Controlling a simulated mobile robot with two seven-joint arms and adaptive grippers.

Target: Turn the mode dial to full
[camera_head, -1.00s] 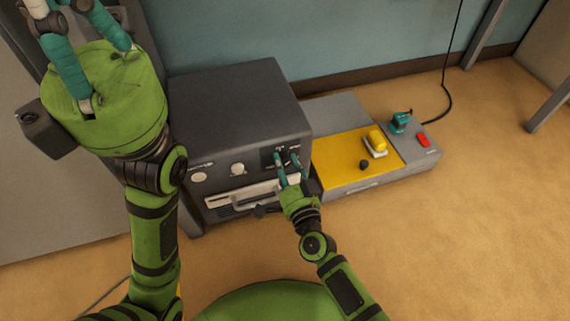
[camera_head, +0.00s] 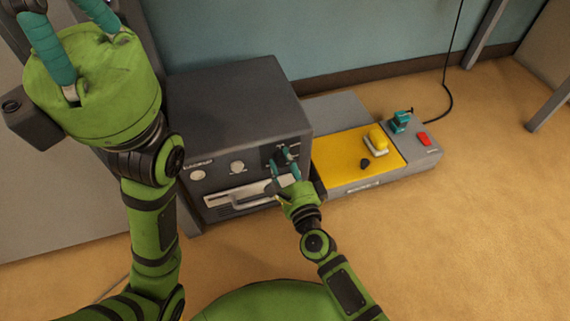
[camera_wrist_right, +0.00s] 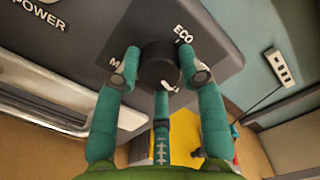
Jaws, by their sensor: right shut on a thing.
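The mode dial (camera_wrist_right: 160,66) is a black round knob on a dark panel at the right end of the grey machine's front (camera_head: 205,210). The labels "ECO" and a partly hidden "M" show beside it in the right wrist view; another label below it is mostly covered. My right gripper (camera_wrist_right: 160,75) has its teal fingers closed around the dial; it also shows in the head view (camera_head: 284,163). I cannot make out the dial's pointer. My left gripper (camera_head: 66,14) is raised at the upper left, fingers spread and empty, far from the dial.
A low bench with a yellow plate (camera_head: 340,158), a yellow block (camera_head: 377,140) and a red switch (camera_head: 424,139) stands right of the machine. Floor in front is clear.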

